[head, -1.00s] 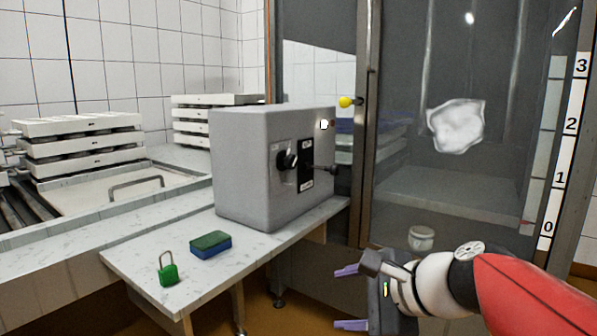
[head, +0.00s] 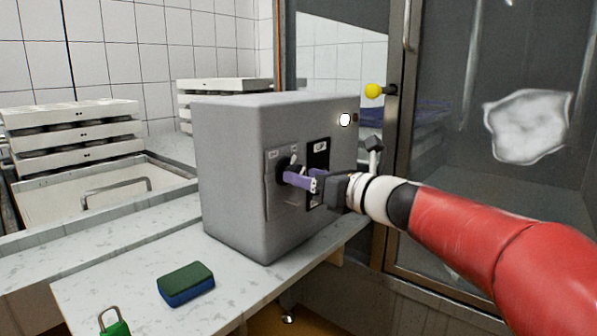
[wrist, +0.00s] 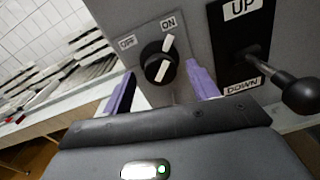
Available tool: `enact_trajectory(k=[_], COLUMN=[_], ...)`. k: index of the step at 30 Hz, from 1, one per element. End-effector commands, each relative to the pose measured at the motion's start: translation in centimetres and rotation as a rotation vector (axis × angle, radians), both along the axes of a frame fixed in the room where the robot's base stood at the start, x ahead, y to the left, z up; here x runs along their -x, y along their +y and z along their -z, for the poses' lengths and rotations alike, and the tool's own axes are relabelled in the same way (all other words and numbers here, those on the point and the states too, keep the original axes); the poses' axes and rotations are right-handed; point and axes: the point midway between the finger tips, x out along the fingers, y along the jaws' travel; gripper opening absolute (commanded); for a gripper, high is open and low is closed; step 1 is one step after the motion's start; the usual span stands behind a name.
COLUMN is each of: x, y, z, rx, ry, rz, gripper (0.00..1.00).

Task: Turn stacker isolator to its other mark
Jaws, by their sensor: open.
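The stacker isolator is a round black knob with a white bar (wrist: 158,60) on the front of the grey box (head: 235,150). In the wrist view its bar points up toward the ON label (wrist: 168,23); the OFF label (wrist: 127,42) is to the left. In the head view the knob (head: 284,164) is partly hidden by my gripper (head: 303,180). My gripper (wrist: 160,70) is open, its purple fingers left and right of the knob, just short of it in the picture. Contact cannot be told.
Right of the knob is a lever with a black ball (wrist: 301,95), on a plate marked UP and DOWN. A green-blue sponge (head: 186,283) and a green padlock (head: 113,326) lie on the bench. A yellow knob (head: 374,90) is by the glass door.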

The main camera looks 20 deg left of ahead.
Motion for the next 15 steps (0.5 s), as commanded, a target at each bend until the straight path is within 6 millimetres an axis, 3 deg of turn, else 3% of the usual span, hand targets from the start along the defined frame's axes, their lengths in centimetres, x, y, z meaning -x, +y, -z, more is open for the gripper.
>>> enact_trajectory(k=[6,15], x=[-1.0,-1.2], y=[2.3,2.7], z=[0.0,0.0], rx=[0.001,0.002], ry=[-0.001,-0.002], rz=[-0.001,0.001], gripper=[0.59,0.59])
